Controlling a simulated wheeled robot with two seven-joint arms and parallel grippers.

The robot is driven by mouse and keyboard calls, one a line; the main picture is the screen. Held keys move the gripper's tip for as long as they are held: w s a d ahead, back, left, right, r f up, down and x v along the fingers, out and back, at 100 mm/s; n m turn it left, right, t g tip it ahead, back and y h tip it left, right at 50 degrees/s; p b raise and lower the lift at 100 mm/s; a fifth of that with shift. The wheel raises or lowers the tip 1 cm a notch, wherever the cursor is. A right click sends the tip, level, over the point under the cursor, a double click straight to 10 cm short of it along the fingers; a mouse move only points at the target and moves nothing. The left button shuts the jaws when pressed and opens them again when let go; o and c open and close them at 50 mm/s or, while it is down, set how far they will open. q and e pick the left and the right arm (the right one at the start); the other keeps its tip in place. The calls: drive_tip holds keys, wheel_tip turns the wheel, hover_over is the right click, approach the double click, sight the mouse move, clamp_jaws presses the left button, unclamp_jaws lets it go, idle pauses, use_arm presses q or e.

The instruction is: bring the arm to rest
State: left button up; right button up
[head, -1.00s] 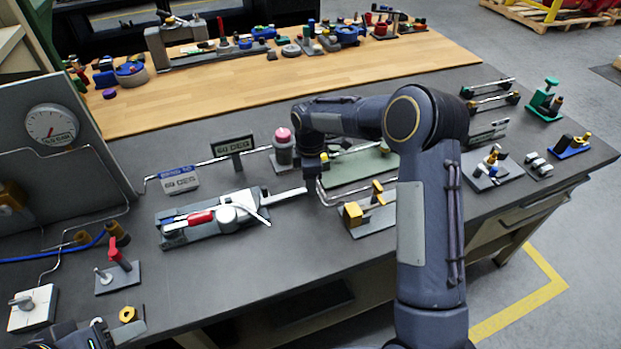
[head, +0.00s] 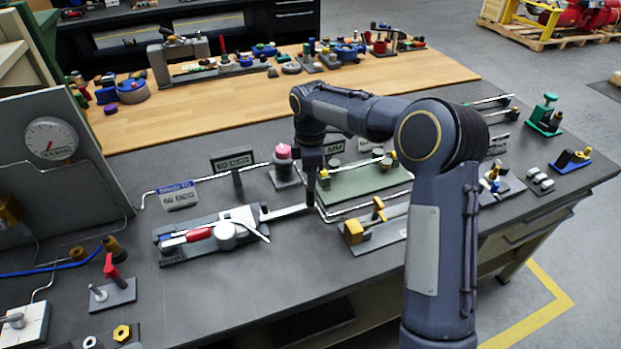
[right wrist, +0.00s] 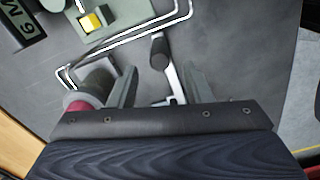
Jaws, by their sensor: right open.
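My left gripper is out of view.
Bare bench lies in front (head: 265,280).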

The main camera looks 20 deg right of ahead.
idle(0.3)
drive_tip(key=s+d+r+m+t+y, duration=0.1)
drive_tip(key=s+r+m, duration=0.25)
drive_tip(key=s, duration=0.45)
drive_tip(key=s+d+r+m+t+y, duration=0.1)
drive_tip(key=s+r+m+t, duration=0.2)
drive_tip(key=s, duration=0.5)
drive_tip(key=s+d+r+m+y, duration=0.1)
drive_tip(key=s+r+m, duration=0.2)
drive_tip(key=s+m, duration=0.35)
drive_tip(key=s+a+f+m, duration=0.1)
drive_tip(key=s+m, duration=0.1)
drive_tip(key=s, duration=0.3)
drive_tip(key=s+a+f+m+t, duration=0.1)
drive_tip(key=s+a+f+m, duration=0.1)
drive_tip(key=s, duration=0.4)
drive_tip(key=shift+s+f+t+y, duration=0.15)
drive_tip(key=shift+f+t+y, duration=0.15)
drive_tip(key=shift+y, duration=0.1)
drive_tip(key=shift+a, duration=0.1)
